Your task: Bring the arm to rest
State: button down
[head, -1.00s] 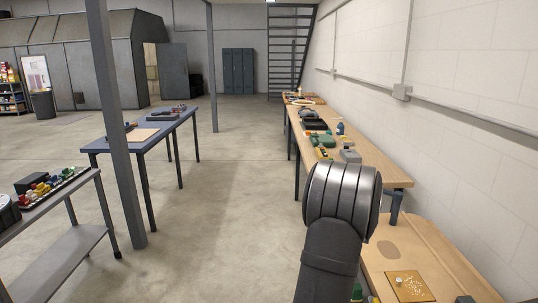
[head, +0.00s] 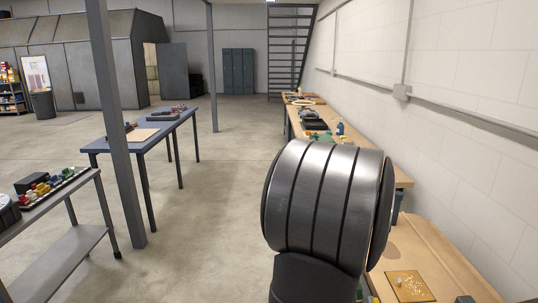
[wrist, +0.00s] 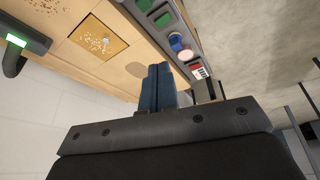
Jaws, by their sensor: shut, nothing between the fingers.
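My gripper (wrist: 157,72) shows in the wrist view, its two blue-grey fingers pressed together with nothing between them. It is apart from the wooden worktop (wrist: 60,50), which shows tilted at the upper left of that view. In the head view my arm's large ribbed grey joint stands up at the lower middle and hides part of the benches. The gripper itself does not show in the head view.
A small tan board (head: 408,287) with pale bits lies on the near wooden bench (head: 450,262). A grey panel with coloured buttons (wrist: 165,22) shows beside the fingers. A blue table (head: 165,132), a grey post (head: 118,130) and a cart (head: 65,203) stand left. The floor between is clear.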

jog(key=shift+s+a+r, duration=0.25)
jog(key=shift+s+r, duration=0.45)
jog(key=c, duration=1.1)
grip_release()
jog(key=o, duration=1.1)
jog(key=shift+n+g+y, duration=0.3)
jog(key=shift+n+g, duration=0.5)
jog(key=s+d, duration=0.2)
jog(key=s, duration=0.1)
jog(key=s+d+f, duration=0.1)
jog(key=s, duration=0.1)
jog(key=shift+s+f, duration=0.1)
jog(key=shift+s, duration=0.15)
jog(key=shift+c, duration=0.2)
jog(key=shift+o, duration=0.2)
jog(key=s+d+n+g+y, duration=0.1)
jog(key=s+n, duration=0.1)
jog(key=s, duration=0.4)
jog(key=shift+d+f+g, duration=0.4)
notch_tip(320, 180, down, 10)
jog(key=shift+s, duration=0.3)
jog(key=shift+r, duration=0.1)
